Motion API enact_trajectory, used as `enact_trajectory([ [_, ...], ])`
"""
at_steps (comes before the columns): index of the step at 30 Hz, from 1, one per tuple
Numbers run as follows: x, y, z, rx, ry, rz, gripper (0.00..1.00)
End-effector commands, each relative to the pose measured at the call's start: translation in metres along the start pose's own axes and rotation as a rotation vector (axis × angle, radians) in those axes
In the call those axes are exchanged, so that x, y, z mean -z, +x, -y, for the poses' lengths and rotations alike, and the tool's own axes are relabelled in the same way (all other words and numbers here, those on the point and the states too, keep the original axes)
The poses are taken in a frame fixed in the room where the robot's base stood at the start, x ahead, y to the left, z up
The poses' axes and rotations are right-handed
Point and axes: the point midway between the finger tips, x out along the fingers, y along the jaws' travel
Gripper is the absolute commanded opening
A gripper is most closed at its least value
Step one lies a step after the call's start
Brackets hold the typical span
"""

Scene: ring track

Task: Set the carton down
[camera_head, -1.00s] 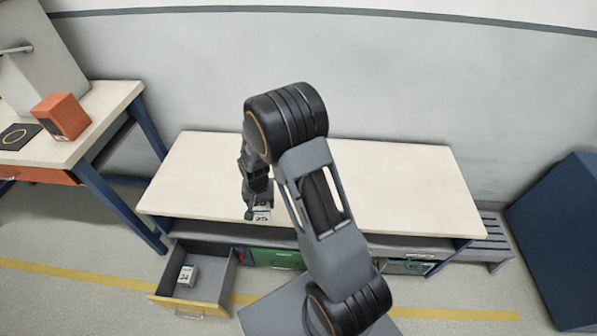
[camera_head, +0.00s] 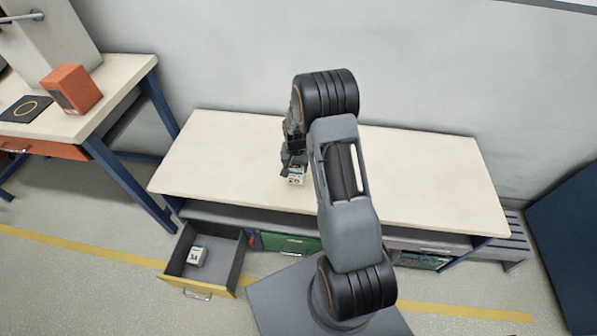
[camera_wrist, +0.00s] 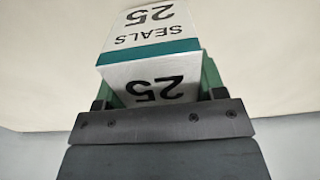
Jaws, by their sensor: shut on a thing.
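The carton (camera_head: 296,174) is a small white box with a teal band. In the wrist view the carton (camera_wrist: 150,45) reads "SEALS 25" and sits between the fingers. My gripper (camera_head: 291,163) is shut on it, over the middle-left part of the cream bench top (camera_head: 230,150). In the head view the carton is low over the bench top near its front half. I cannot tell whether its underside touches the surface. My arm hides part of the bench to the right.
A yellow-fronted drawer (camera_head: 200,287) stands open below the bench's left end, with another small white carton (camera_head: 197,256) inside. A side table (camera_head: 120,80) at left holds an orange box (camera_head: 72,89) and a dark mat (camera_head: 26,109). The bench top around the carton is bare.

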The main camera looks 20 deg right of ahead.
Motion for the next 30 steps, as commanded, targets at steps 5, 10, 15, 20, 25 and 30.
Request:
enact_trajectory([
  [5,0.006,0.008,-0.004,0.000,0.002,0.000,0.37],
  [10,0.010,0.030,-0.007,-0.001,0.001,0.002,0.37],
  [15,0.010,0.043,-0.007,0.000,0.001,0.000,0.37],
  [20,0.010,0.044,-0.007,0.000,0.001,-0.001,0.37],
  [25,0.010,0.045,-0.007,0.000,0.001,-0.001,0.37],
  [30,0.010,0.047,-0.007,0.000,0.001,0.000,0.69],
])
